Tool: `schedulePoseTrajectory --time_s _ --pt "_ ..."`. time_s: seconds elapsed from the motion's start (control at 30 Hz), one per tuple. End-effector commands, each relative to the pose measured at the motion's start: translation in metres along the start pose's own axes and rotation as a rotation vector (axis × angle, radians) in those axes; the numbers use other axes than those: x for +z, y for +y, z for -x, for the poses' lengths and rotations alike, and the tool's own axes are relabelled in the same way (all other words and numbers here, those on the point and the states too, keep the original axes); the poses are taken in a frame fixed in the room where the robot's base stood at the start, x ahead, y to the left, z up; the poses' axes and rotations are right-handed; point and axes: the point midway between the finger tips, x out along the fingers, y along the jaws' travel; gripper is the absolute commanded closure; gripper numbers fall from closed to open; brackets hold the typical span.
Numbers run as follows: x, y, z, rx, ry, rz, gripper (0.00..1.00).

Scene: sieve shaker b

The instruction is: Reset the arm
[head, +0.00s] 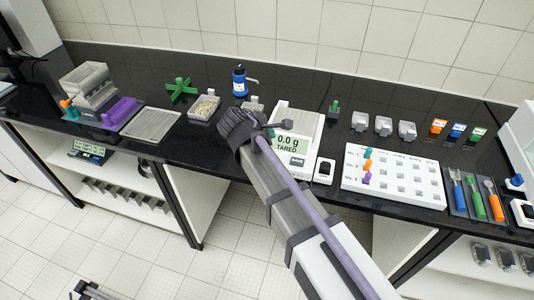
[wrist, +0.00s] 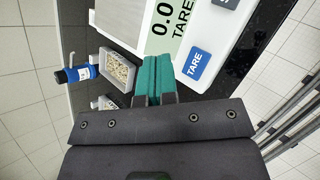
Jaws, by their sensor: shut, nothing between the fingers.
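My gripper (wrist: 155,78) shows in the wrist view with its two teal fingertips together and nothing between them. In the head view my arm reaches up from the lower right, and the dark end of the arm hides most of the gripper. The fingers are over or beside the balance (head: 306,125), near its display, which reads 0.0 g TARED. The blue TARE button (wrist: 195,64) is just right of the fingertips in the wrist view. Whether the fingers touch the balance cannot be told.
A tray of pellets (head: 204,107) and a blue bottle (head: 239,82) stand left of the balance. A white rack (head: 395,178) with colored pegs, several small clear containers and brushes (head: 474,198) lie right. A sieve stack (head: 88,85) and green cross (head: 181,90) are at left.

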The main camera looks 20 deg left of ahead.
Motion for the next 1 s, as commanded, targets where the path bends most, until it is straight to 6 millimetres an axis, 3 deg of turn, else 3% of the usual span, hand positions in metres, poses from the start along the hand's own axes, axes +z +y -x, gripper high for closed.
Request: schedulePoseTrajectory --time_s 0.43,0.5,0.57,0.67,0.9,1.0 --pt "0.000 -0.001 0.000 -0.006 -0.002 -0.062 1.00" --pt "-0.002 -0.011 0.001 -0.046 0.017 -0.185 1.00" --pt "-0.003 -0.034 0.006 -0.118 0.050 -0.342 1.00" --pt "0.030 -0.089 -0.003 -0.325 0.065 -0.706 1.00" --pt "0.152 -0.211 -0.031 -0.792 -0.065 -1.475 1.00" --pt "0.200 -0.250 -0.038 -0.901 -0.105 -1.670 1.00"
